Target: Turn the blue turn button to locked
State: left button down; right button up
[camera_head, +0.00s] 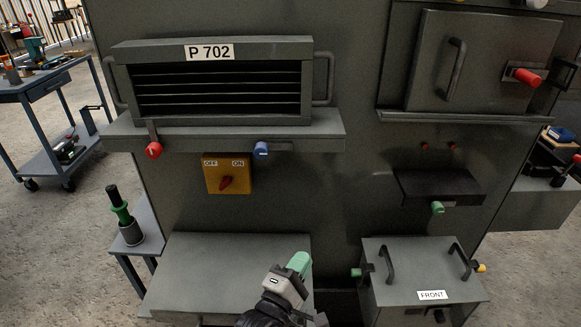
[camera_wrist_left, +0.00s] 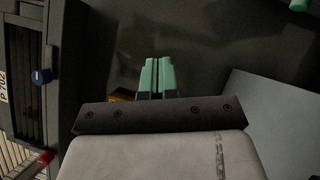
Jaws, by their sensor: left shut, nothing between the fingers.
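The blue turn button (camera_head: 261,149) sits on the front edge of the ledge under the louvred unit marked P 702, right of a red turn button (camera_head: 154,150). The blue button also shows at the left of the left wrist view (camera_wrist_left: 41,77). My left gripper (camera_head: 299,263) has green fingertips and is below and slightly right of the blue button, in front of the panel and apart from it. In the left wrist view its fingers (camera_wrist_left: 157,76) are shut together with nothing between them. My right gripper is not in view.
An orange OFF/ON switch (camera_head: 228,173) is below the ledge. A grey shelf (camera_head: 220,270) juts out at lower left. A box marked FRONT (camera_head: 425,275) stands at lower right. A black bracket with a green knob (camera_head: 438,190) is on the right.

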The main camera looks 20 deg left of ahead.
aim_at(273, 149)
pick_arm(q)
jog(key=w+a+r+n+t+y+p, duration=0.2)
jog(key=r+n+y, duration=0.4)
jog(key=r+n, duration=0.3)
jog(key=w+a+r+n+t+y+p, duration=0.3)
jog(key=w+r+n+y, duration=0.3)
jog(key=r+n, duration=0.4)
jog(key=shift+w+a+n+t+y, duration=0.3)
jog(key=shift+w+n+t, duration=0.2)
jog(key=shift+n+t, duration=0.25)
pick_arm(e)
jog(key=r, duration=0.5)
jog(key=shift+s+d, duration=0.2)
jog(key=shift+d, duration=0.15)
pick_arm(q)
jog(key=shift+f, duration=0.1)
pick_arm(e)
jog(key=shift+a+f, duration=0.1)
